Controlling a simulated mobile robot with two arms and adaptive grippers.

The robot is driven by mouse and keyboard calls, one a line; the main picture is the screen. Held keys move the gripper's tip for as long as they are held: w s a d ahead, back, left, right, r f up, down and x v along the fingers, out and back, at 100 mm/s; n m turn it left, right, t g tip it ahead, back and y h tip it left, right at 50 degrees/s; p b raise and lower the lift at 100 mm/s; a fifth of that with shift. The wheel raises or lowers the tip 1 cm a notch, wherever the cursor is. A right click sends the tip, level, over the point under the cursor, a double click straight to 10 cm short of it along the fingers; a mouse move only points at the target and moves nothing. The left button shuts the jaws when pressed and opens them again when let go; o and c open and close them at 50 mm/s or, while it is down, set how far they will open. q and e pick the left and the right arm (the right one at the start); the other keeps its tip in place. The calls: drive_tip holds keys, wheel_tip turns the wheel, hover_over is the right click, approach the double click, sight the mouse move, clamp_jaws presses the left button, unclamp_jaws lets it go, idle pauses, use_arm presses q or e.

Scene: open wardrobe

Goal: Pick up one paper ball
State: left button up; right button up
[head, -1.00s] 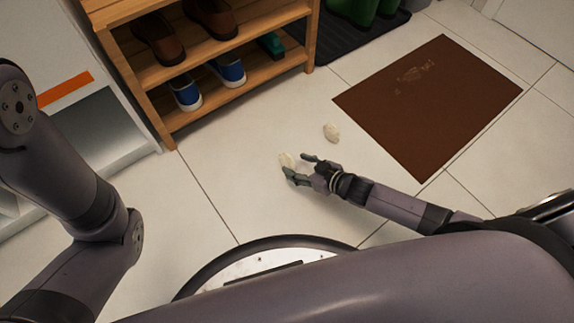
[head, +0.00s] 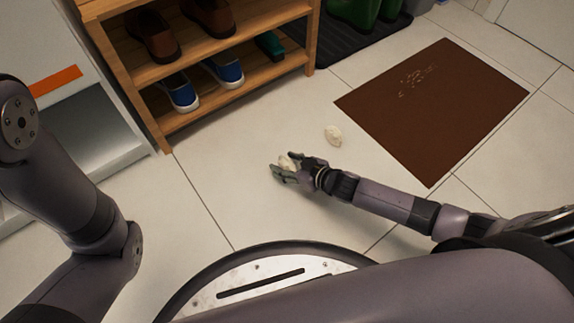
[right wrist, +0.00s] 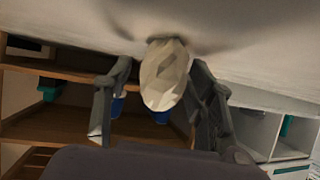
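A crumpled off-white paper ball (head: 286,162) is on the tiled floor, between the fingers of my right gripper (head: 290,169). In the right wrist view the same paper ball (right wrist: 165,75) sits between the two dark fingers of the right gripper (right wrist: 160,68). The right finger is close to the ball, and a gap shows on the left side. The gripper is open around it. A second paper ball (head: 333,136) lies on the floor a little beyond and to the right of the gripper. My left gripper is out of view; only my left arm shows.
A wooden shoe rack (head: 220,95) with brown shoes (head: 153,37) and blue shoes (head: 180,91) stands beyond the balls. A brown doormat (head: 430,110) lies to the right. Green boots (head: 355,10) stand on a black mat (head: 345,43). The floor near the gripper is otherwise clear.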

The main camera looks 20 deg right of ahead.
drive_tip(key=c, duration=0.8)
drive_tip(key=shift+o, duration=0.2)
drive_tip(key=shift+r, duration=0.15)
